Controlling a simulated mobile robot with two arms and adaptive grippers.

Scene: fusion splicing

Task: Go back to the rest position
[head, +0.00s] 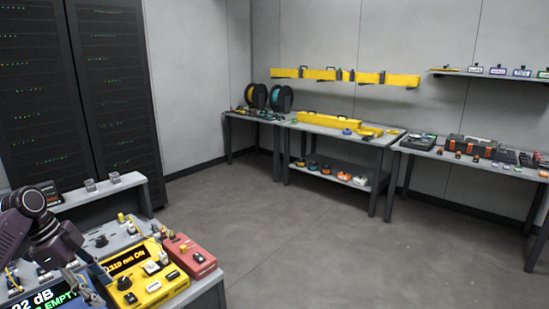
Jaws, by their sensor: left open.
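My left gripper (84,281) is at the lower left of the head view, with its arm coming in from the left edge. It is open, and I see nothing held in it. It is over the near workbench, just left of a yellow device (150,284) with a lit orange display. A screen (45,299) with blue and green text lies partly hidden below the arm. A red device (190,257) sits right of the yellow one. My right gripper is not in view.
Dark server racks (110,90) stand behind the near bench at left. A table with a yellow case (324,120) and a lower shelf stands at the back wall. Another table with an orange and black toolbox (472,146) is at right. The grey floor (290,240) between is clear.

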